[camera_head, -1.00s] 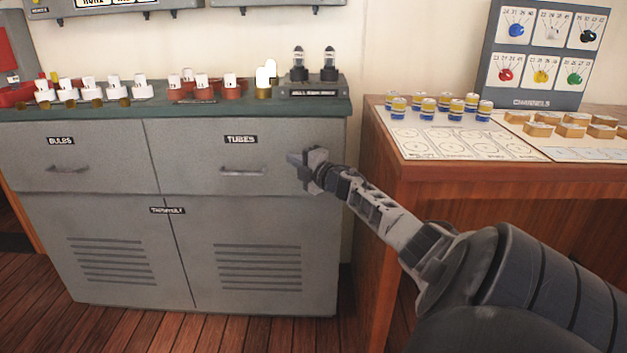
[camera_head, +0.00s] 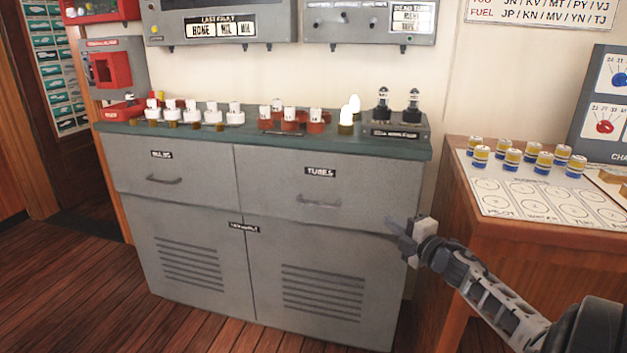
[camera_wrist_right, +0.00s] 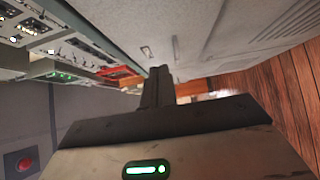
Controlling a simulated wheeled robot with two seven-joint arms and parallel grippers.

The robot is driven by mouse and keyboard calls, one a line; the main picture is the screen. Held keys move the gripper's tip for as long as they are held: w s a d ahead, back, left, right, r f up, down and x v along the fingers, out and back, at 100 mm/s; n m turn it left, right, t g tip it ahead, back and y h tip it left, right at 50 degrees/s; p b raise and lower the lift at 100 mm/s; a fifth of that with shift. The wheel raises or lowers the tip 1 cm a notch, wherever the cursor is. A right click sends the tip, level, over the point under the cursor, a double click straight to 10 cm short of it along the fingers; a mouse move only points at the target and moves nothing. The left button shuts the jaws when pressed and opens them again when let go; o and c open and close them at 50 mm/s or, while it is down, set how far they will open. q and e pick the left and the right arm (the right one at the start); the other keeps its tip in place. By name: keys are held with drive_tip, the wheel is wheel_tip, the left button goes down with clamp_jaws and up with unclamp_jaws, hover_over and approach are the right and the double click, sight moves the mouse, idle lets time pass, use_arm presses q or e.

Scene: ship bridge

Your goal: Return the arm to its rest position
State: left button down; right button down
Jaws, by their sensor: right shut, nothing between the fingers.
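My right gripper (camera_head: 397,236) is shut and empty. In the head view it hangs in front of the right side of the grey cabinet (camera_head: 200,228), below the counter top, at the lower right. In the right wrist view its shut fingers (camera_wrist_right: 157,88) show at the middle, with the cabinet front beyond them. My right arm (camera_head: 490,300) reaches in from the lower right corner. My left gripper is not in view.
The drawers marked BULBS (camera_head: 172,178) and TUBES (camera_head: 320,195) are closed. Bulbs and tubes stand on the green counter (camera_head: 270,140). A wooden desk (camera_head: 500,230) with several jars (camera_head: 512,158) stands to the right. Open wooden floor (camera_head: 70,270) lies to the left.

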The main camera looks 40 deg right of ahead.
drive_tip(key=shift+a, duration=0.1)
